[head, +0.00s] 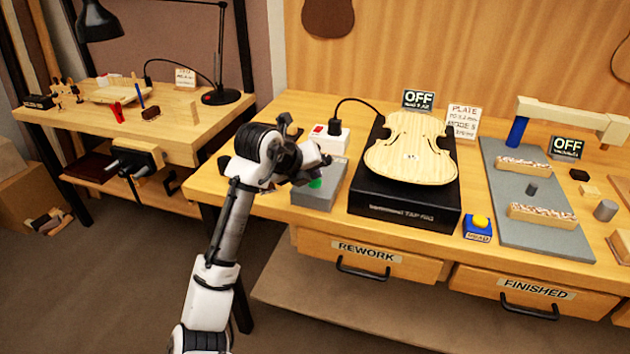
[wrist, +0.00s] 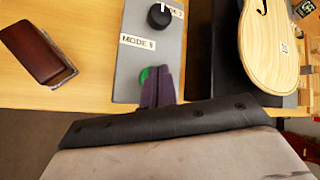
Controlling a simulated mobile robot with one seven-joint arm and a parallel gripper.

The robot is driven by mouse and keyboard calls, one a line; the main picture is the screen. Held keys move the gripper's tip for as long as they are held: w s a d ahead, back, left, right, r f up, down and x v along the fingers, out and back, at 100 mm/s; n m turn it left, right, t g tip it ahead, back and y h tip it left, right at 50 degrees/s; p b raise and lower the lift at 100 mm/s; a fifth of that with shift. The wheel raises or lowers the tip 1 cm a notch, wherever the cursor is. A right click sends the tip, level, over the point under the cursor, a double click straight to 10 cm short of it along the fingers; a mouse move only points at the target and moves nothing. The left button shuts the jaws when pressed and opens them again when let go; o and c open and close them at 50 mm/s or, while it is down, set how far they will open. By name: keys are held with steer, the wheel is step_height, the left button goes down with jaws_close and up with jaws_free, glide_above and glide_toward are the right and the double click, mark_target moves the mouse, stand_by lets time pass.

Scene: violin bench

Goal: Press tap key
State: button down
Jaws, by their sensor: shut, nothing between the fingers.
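A grey key box (head: 313,198) stands on the bench left of the black tap rig (head: 405,206). It carries a green round key (head: 316,184), which also shows partly behind my fingers in the wrist view (wrist: 146,75). A black round key (wrist: 159,16) sits farther up the same box (wrist: 135,58), near a "MODE 5" label (wrist: 138,41); another label beside it is partly hidden. My gripper (head: 318,168) is shut and empty, with its fingertips (wrist: 160,75) over or beside the green key. I cannot tell whether they touch it.
A white switch box (head: 328,138) stands behind the key box. A yellow button on a blue box (head: 479,224) is right of the rig. A dark red block (wrist: 32,52) lies left in the wrist view.

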mark_target(312, 184)
steer(key=shift+f+b, duration=0.35)
steer(key=shift+f, duration=0.1)
steer(key=shift+r, duration=0.45)
steer(key=shift+r+p, duration=2)
steer(key=shift+r, duration=1.05)
